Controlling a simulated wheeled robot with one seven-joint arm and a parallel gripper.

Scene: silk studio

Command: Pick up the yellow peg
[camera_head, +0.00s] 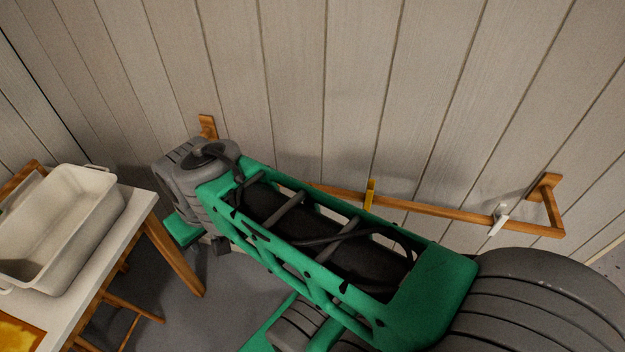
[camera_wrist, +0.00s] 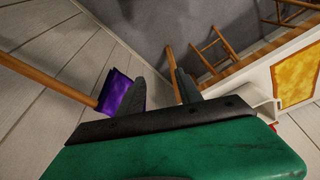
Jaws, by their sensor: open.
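The yellow peg (camera_head: 369,195) sits upright on a wooden rail (camera_head: 435,208) along the plank wall in the head view, just beyond my green arm. I cannot make it out in the wrist view. My gripper (camera_wrist: 155,76) shows in the wrist view with its two dark fingers apart and nothing visible between them. In the head view my wrist hides the gripper's fingers; it is to the left of the yellow peg. A purple piece (camera_wrist: 114,92) is beside the left finger at the end of a wooden bar (camera_wrist: 50,80); I cannot tell if they touch.
A white peg (camera_head: 499,218) is on the rail's right part. My arm hides the rail's left middle. At left, a table (camera_head: 139,205) bears a cream basin (camera_head: 62,240) and a yellow framed panel (camera_head: 18,336). A wooden frame (camera_wrist: 215,50) stands beyond the fingers.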

